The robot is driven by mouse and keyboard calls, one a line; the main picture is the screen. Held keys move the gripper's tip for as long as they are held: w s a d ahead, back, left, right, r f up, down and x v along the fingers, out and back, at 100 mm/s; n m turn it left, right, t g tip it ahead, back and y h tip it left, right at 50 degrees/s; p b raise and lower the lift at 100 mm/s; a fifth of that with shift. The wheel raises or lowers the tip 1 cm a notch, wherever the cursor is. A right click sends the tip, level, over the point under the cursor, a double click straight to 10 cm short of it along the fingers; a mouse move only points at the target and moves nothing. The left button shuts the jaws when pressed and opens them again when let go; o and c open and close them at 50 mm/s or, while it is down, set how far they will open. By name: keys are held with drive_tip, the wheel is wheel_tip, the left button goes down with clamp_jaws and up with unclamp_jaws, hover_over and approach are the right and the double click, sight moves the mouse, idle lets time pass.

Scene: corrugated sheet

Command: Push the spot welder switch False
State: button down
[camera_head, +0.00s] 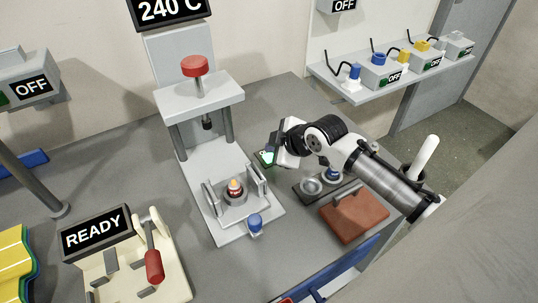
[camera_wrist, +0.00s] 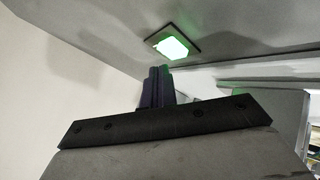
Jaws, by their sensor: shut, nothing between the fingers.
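A small switch (camera_head: 267,158) with a bright green-lit face in a dark square frame lies flat on the grey worktop, partly hidden by my gripper. In the wrist view the lit switch (camera_wrist: 173,47) sits just beyond the fingertips. No label on it is readable. My gripper (camera_head: 274,156) is shut and empty, its tip close to the switch; the shut fingers also show in the wrist view (camera_wrist: 158,78). A gap seems to show there, but I cannot tell for sure whether they touch.
A press with a red knob (camera_head: 195,66) and a 240 C display (camera_head: 168,9) stands left of my gripper. A brown block with a handle (camera_head: 354,214) and a dark tray with round metal cups (camera_head: 311,187) lie below my arm. Devices marked OFF (camera_head: 380,75) line a shelf.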

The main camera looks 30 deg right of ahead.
drive_tip(key=shift+f, duration=0.1)
idle(0.3)
drive_tip(key=shift+f+b, duration=0.35)
drive_tip(key=shift+f, duration=0.05)
drive_tip(key=shift+f, duration=0.3)
idle(0.5)
drive_tip(key=shift+r+p, duration=0.3)
drive_tip(key=shift+r, duration=0.5)
wheel_tip(320, 180, up, 6)
drive_tip(key=p, duration=0.4)
idle(0.6)
